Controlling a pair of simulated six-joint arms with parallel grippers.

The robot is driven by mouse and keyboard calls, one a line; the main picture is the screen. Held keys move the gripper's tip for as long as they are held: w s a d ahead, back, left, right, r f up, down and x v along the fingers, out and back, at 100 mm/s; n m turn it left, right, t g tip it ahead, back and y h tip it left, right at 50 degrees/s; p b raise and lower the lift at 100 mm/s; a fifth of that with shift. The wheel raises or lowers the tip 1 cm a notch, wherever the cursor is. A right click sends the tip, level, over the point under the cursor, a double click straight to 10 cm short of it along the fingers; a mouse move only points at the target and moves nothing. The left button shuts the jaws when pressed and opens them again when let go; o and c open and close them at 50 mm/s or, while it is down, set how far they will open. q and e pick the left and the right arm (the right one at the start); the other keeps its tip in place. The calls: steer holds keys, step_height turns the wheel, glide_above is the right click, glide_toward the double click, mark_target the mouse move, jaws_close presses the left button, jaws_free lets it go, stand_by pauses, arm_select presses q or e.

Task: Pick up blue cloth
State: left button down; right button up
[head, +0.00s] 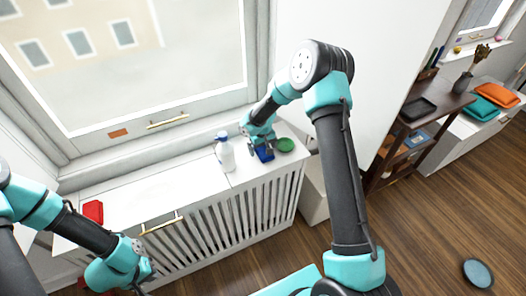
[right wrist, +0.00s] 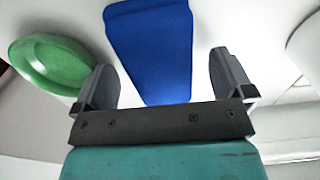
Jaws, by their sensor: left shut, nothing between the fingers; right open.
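The blue cloth (head: 264,153) lies on the right part of the white radiator cover, partly hidden by my right gripper in the head view. In the right wrist view the blue cloth (right wrist: 152,50) is a flat, folded-looking piece in front of and between the fingers. My right gripper (right wrist: 165,82) is open, with a finger on either side of the cloth's near end; I cannot tell whether they touch it. In the head view my right gripper (head: 262,146) is right at the cloth. My left gripper (head: 148,272) is shut and empty at the lower left, in front of the cover.
A green dish (head: 285,145) sits just right of the cloth and also shows in the right wrist view (right wrist: 48,65). A white spray bottle (head: 225,155) stands to the left. A red cloth-like item (head: 93,212) lies at the far left of the white cover (head: 150,195).

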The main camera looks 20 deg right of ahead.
mark_target(263, 148)
steer(key=shift+c, duration=0.2)
steer(key=c, duration=1)
steer(key=shift+r, duration=0.1)
steer(key=shift+r, duration=1.5)
steer(key=shift+s+a+r, duration=0.1)
steer(key=shift+s+r, duration=0.15)
steer(key=s+a, duration=0.2)
steer(key=s, duration=0.2)
steer(key=s+a+r, duration=0.1)
steer(key=s+a, duration=0.1)
steer(key=s, duration=0.3)
steer(key=s+a, duration=0.2)
steer(key=s, duration=0.3)
steer(key=shift+a+r, duration=0.15)
steer(key=shift+a, duration=0.2)
